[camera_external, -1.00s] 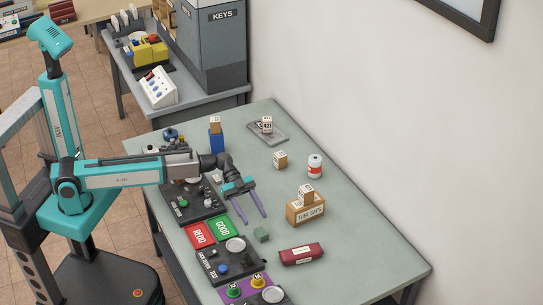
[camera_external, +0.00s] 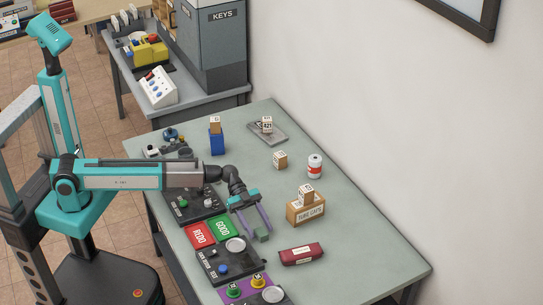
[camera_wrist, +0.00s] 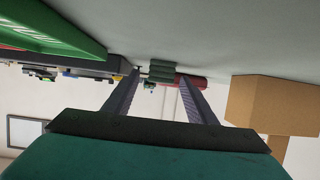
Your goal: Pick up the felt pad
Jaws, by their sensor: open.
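The felt pad looks like a small grey-green block (camera_external: 263,236) on the table, to the right of the green GOOD pad. My gripper (camera_external: 257,237) is open and low over the table, with its two purple-grey fingers reaching to either side of the block. In the wrist view, the ridged green block (camera_wrist: 161,70) shows just beyond and between the fingertips (camera_wrist: 159,75). I cannot tell whether either finger touches it.
Red REDO (camera_external: 200,235) and green GOOD (camera_external: 222,228) pads lie to the left. A wooden TUBE CAPS box (camera_external: 305,212) and a dark red case (camera_external: 301,254) stand to the right. Black button panels (camera_external: 226,262) line the near left edge. The table (camera_external: 365,250) is clear at right.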

